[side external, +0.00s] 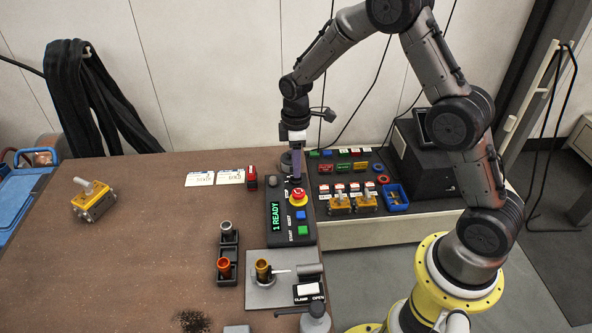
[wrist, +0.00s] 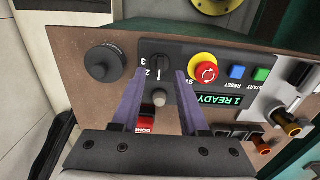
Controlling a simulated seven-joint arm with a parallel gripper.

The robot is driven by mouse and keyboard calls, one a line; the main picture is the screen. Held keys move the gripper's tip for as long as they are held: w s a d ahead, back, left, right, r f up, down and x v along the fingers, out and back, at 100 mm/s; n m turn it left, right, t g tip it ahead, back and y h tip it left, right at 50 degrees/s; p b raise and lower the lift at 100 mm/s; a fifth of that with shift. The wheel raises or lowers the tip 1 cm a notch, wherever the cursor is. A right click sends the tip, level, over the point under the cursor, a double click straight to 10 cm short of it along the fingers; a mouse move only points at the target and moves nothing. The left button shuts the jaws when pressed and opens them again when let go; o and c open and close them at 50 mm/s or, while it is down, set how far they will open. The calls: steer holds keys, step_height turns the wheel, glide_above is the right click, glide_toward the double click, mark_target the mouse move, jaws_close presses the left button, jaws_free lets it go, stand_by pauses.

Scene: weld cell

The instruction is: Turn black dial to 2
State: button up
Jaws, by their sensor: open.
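The black dial (wrist: 159,64) sits on the black control panel (wrist: 222,60), with the marks 3 and 2 at its left in the wrist view. A pale pointer line shows on the dial, but which number it points to is hard to tell. The panel's green display (wrist: 216,99) reads "1 READY". My gripper (wrist: 161,74) is open, its two purple fingers on either side of the dial in this view. Whether they touch it I cannot tell. In the side view my gripper (side external: 294,184) points down over the panel's far end and hides the dial.
A red emergency stop (side external: 298,195) stands close beside the fingers. Blue (side external: 301,215) and green (side external: 303,230) buttons lie nearer the camera. A grey knob (wrist: 160,97) and a red block (side external: 251,178) are near the panel's end. A round black knob (wrist: 102,60) stands beyond it.

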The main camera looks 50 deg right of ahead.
steer(key=shift+f, duration=1.45)
jaws_close()
